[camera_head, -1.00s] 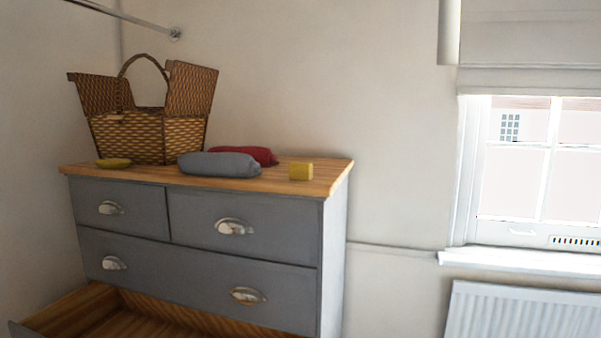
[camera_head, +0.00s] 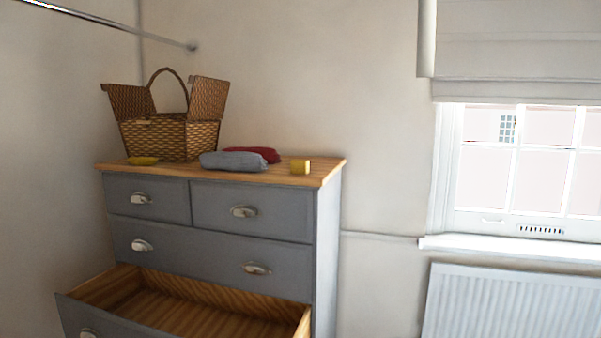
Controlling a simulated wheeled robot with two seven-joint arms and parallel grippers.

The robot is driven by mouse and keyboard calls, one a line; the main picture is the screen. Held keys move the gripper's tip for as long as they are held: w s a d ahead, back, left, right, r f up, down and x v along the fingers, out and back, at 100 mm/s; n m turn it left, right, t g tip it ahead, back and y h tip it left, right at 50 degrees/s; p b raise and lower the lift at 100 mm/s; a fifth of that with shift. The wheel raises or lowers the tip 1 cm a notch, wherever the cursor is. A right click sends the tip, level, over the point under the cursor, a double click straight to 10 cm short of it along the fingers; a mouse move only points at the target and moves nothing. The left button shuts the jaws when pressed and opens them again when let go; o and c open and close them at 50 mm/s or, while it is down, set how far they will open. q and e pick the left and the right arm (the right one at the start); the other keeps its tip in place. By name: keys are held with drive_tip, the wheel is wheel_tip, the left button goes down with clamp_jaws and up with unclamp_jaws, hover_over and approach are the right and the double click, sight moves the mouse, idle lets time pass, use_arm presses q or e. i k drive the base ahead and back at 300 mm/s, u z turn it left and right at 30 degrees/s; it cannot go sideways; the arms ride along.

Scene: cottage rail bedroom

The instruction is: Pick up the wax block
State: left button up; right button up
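A small yellow block (camera_head: 300,167), which looks like the wax block, sits on the wooden top of the grey chest of drawers (camera_head: 330,174), near its right end. A flatter yellow item (camera_head: 143,161) lies near the left end of the top, in front of the basket; its exact kind is hard to tell. Neither of my grippers is in view.
A wicker basket (camera_head: 158,140) with raised lids stands at the top's back left. A grey rolled cloth (camera_head: 233,161) and a red one (camera_head: 262,154) lie left of the block. A lower drawer (camera_head: 180,310) is pulled open. A radiator (camera_head: 510,305) is under the window.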

sight(297, 167)
drive_tip(key=u, duration=0.9)
drive_tip(key=i, duration=1)
drive_tip(key=z, duration=0.3)
